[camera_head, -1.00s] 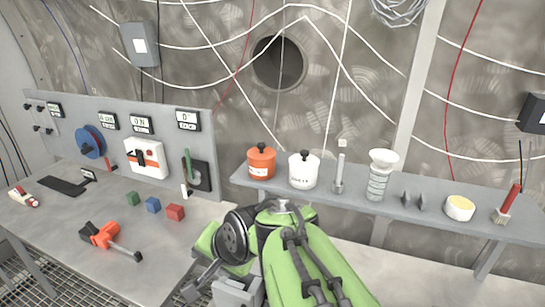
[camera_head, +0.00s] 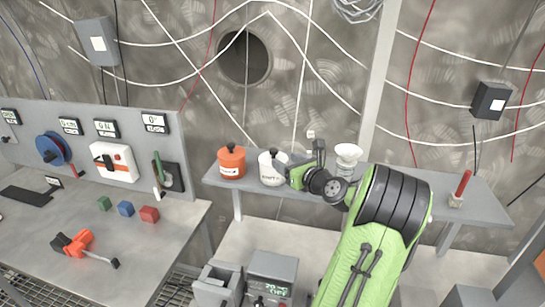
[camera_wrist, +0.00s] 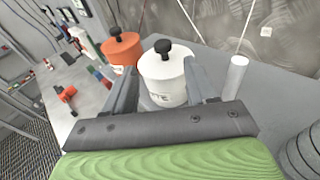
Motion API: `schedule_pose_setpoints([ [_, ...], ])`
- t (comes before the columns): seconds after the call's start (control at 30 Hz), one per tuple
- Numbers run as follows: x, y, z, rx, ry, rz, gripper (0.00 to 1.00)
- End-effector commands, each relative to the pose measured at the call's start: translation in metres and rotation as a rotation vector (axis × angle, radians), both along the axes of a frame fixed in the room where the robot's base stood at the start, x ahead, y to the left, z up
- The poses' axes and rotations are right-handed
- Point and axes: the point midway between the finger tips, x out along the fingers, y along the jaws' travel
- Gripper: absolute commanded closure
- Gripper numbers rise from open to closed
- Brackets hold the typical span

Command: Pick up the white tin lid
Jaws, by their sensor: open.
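The white tin (camera_head: 271,172) stands upright on the grey shelf, partly covered by my wrist in the head view. Its white lid (camera_head: 270,156) has a black knob and is on the tin. In the wrist view, the lid (camera_wrist: 166,64) and its black knob (camera_wrist: 163,46) are at the top centre. My gripper (camera_wrist: 163,70) is open and empty, its two fingers pointing toward the tin, one on each side in the picture. I cannot tell whether the fingers touch it. In the head view my gripper is just right of the tin; its fingertips are hard to make out.
An orange tin (camera_head: 231,163) with a black knob stands close left of the white tin. A white cylinder (camera_wrist: 234,76) stands to its right in the wrist view. A white funnel-topped piece (camera_head: 347,155) and a red-handled brush (camera_head: 460,188) are farther right on the shelf (camera_head: 490,205).

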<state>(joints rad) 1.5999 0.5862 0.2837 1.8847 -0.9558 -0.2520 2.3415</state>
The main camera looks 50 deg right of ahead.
Motion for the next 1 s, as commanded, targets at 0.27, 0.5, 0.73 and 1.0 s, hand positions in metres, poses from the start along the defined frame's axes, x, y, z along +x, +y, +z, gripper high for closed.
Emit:
schedule_pose_setpoints([
  [0.27,0.041,-0.016,-0.005,0.000,0.001,0.001,0.43],
  [0.5,0.078,-0.034,-0.012,-0.002,0.003,0.000,0.43],
  [0.73,0.082,-0.036,-0.014,-0.002,0.003,-0.001,0.43],
  [1.0,0.082,-0.036,-0.015,-0.002,0.004,-0.001,0.80],
])
